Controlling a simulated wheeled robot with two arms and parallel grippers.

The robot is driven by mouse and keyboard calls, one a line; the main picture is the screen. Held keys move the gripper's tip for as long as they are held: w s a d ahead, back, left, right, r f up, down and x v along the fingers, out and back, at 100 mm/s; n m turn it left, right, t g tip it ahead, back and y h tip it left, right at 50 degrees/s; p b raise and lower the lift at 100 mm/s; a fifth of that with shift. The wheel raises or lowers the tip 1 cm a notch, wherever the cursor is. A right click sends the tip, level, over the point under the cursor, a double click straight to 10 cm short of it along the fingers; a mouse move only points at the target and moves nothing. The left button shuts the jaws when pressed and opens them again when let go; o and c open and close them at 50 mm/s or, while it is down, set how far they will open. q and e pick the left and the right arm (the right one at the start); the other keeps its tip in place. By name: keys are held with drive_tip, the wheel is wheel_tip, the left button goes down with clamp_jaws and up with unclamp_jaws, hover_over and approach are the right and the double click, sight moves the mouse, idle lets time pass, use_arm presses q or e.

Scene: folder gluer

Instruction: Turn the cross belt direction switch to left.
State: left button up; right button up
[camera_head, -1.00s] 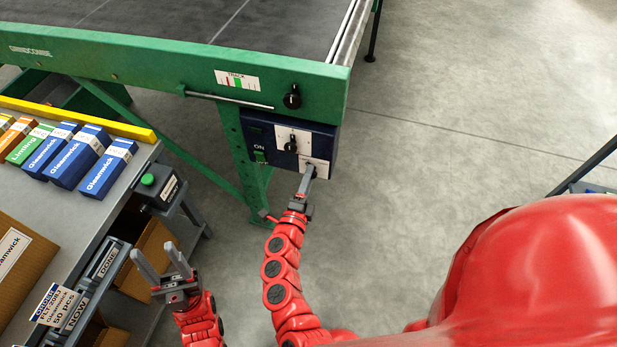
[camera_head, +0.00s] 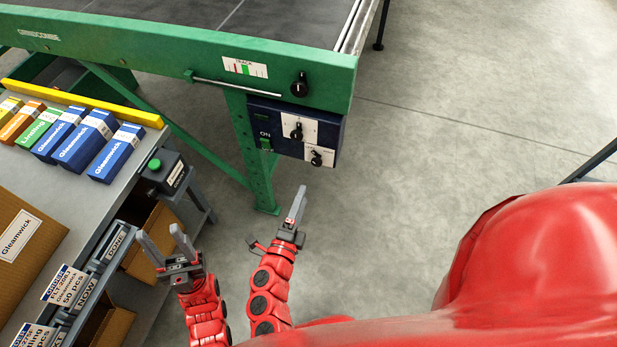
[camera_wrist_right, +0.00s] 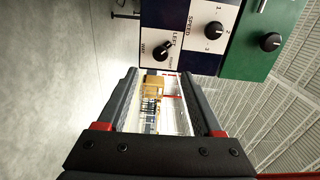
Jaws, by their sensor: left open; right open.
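The small black knob of the lower white plate (camera_head: 316,158) is on the blue control box under the green beam. In the right wrist view this knob (camera_wrist_right: 164,50) sits slanted beside small lettering that includes "LEFT"; I cannot tell its exact setting. My right gripper (camera_head: 301,190) is open and empty, below and slightly left of the box, apart from the knob. In the wrist view its two fingers (camera_wrist_right: 160,72) stand apart, with the knob just beyond their tips. My left gripper (camera_head: 157,233) is open and empty at lower left, near the table.
A speed knob (camera_head: 297,132) is just above and left, and another black knob (camera_head: 299,86) is on the green beam (camera_head: 180,70). A grey table (camera_head: 60,185) with several small boxes and a green-button box (camera_head: 163,172) is at left. Floor right of the control box is clear.

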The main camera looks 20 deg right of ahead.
drive_tip(key=v, duration=0.6)
idle(0.4)
